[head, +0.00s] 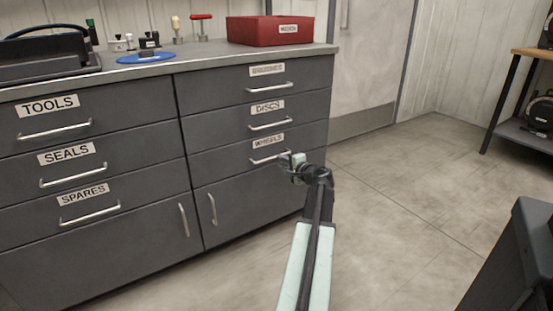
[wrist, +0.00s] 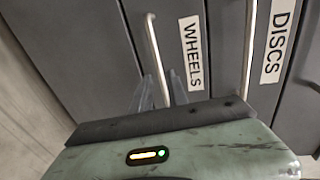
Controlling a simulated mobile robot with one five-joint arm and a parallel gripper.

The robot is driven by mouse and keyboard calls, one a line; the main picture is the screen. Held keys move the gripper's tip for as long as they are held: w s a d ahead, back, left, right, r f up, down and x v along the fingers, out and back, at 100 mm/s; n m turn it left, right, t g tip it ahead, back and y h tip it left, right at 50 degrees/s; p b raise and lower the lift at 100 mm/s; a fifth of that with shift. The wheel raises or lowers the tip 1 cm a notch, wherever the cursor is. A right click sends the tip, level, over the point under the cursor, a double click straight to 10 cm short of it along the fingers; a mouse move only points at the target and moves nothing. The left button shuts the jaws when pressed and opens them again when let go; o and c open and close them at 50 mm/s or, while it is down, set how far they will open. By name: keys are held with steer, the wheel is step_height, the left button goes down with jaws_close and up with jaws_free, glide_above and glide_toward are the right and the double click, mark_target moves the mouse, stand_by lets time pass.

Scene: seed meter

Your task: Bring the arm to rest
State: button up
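My gripper (head: 290,160) is at the right end of the handle (head: 270,157) of the drawer labelled WHEELS, in front of the grey cabinet. In the wrist view its two fingers (wrist: 162,82) stand apart with a gap, and no loose object shows between them. The WHEELS handle (wrist: 152,45) runs down the picture behind or between the fingers; I cannot tell whether they touch it. The WHEELS drawer (head: 225,165) looks closed, flush with the drawers above it.
The counter (head: 200,62) holds a red box (head: 270,30), a blue disc (head: 146,58), a dark tray (head: 45,68) and several small parts. The other drawers look closed. Open floor (head: 400,190) lies to the right, with a wooden-topped bench (head: 530,53) at the far right.

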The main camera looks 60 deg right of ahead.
mark_target(254, 163)
stand_by(0.4)
